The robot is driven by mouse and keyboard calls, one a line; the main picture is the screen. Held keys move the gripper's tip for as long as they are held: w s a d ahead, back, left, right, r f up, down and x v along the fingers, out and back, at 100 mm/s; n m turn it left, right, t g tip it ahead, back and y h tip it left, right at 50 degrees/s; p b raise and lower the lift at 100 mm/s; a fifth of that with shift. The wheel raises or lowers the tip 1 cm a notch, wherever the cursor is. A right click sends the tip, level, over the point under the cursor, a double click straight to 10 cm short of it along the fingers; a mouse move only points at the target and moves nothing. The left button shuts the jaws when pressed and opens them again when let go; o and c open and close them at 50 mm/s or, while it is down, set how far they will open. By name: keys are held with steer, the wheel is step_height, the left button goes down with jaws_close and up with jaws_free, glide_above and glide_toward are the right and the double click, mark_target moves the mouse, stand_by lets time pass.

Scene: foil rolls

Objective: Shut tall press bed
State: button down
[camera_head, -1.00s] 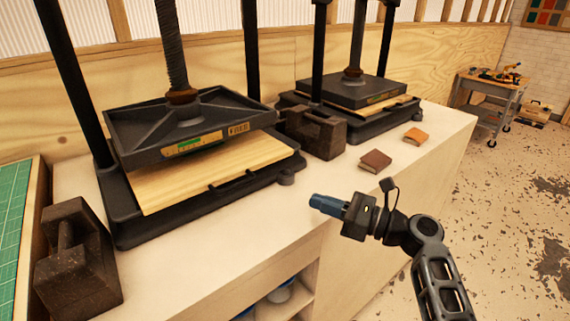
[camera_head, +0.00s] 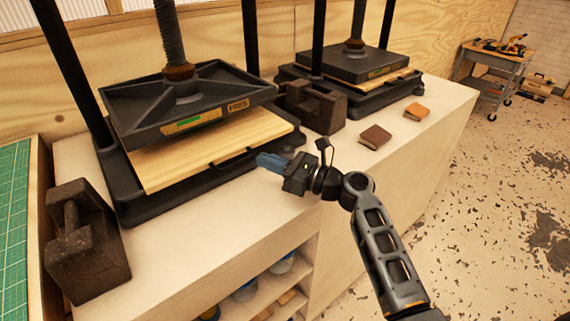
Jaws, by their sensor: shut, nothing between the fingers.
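The nearer press on the left has a dark platen (camera_head: 188,98) hanging on a threaded screw above a pale wooden bed (camera_head: 175,165). A gap shows between platen and bed. The bed sticks out toward the front of the black base (camera_head: 150,208), with a dark handle (camera_head: 232,158) along its front edge. My gripper (camera_head: 262,160) is shut and empty, with blue fingers pointing left at the base's front right corner, right of the handle. I cannot tell whether the fingertips touch the base.
A second press (camera_head: 355,65) stands farther back, with a dark iron weight (camera_head: 315,107) before it. Brown (camera_head: 375,137) and orange (camera_head: 417,112) blocks lie on the bench. Another weight (camera_head: 85,240) sits front left, beside a green cutting mat (camera_head: 14,220). Shelves open below the bench.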

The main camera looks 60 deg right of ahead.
mark_target(253, 151)
steer(key=shift+w, duration=0.35)
steer(key=w, duration=0.2)
steer(key=w+d, duration=0.1)
steer(key=w, duration=0.1)
steer(key=shift+w+d, duration=0.1)
steer(key=shift+w, duration=0.1)
steer(key=shift+w+r, duration=0.1)
